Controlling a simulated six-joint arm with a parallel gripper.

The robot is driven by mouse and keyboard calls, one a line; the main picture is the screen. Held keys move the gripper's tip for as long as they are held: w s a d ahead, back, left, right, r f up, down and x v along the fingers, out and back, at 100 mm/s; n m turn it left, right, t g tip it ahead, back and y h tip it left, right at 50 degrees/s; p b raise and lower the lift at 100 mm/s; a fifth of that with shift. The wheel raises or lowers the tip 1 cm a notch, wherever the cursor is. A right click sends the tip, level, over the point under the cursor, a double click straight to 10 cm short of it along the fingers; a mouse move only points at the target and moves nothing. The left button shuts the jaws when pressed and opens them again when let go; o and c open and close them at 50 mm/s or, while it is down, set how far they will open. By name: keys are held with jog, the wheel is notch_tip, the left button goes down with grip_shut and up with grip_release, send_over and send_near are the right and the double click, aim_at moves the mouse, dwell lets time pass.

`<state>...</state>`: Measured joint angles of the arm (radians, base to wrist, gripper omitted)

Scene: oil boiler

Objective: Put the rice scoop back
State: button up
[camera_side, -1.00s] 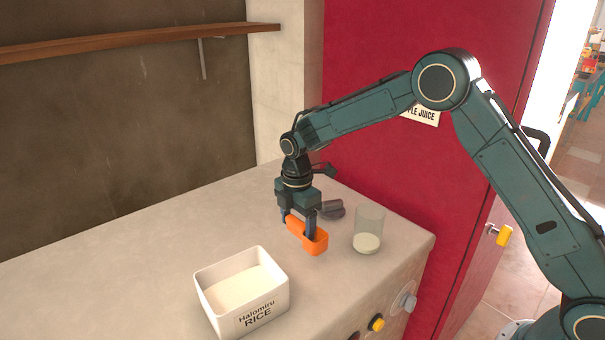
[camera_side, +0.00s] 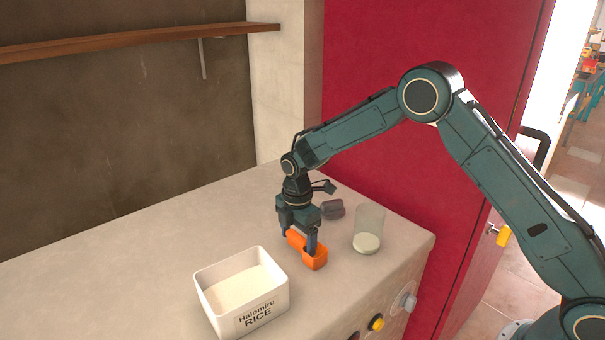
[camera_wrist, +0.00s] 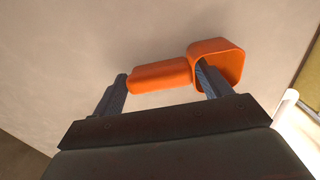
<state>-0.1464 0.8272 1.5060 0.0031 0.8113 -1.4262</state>
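The orange rice scoop (camera_side: 316,259) is at my gripper (camera_side: 298,243), over the counter between the rice box and the glass. In the wrist view the scoop (camera_wrist: 160,75) lies lengthwise between my fingers (camera_wrist: 165,88). One finger is at the end of its handle and the other is inside its cup. My gripper is shut on the scoop with its fingers well apart. I cannot tell whether the scoop touches the counter. The white box labelled "Halomiru RICE" (camera_side: 245,318) stands to the left, holding white rice.
A clear glass (camera_side: 369,225) with white contents stands to the right of the scoop. A dark grey object (camera_side: 333,209) lies behind my gripper. The counter (camera_side: 110,275) is clear at the left. Knobs (camera_side: 376,323) are on its front face.

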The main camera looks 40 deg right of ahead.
aim_at(298, 236)
jog(key=shift+o, duration=1.1)
jog(key=shift+r, duration=0.1)
notch_tip(298, 236, up, 12)
jog(key=shift+r, duration=0.15)
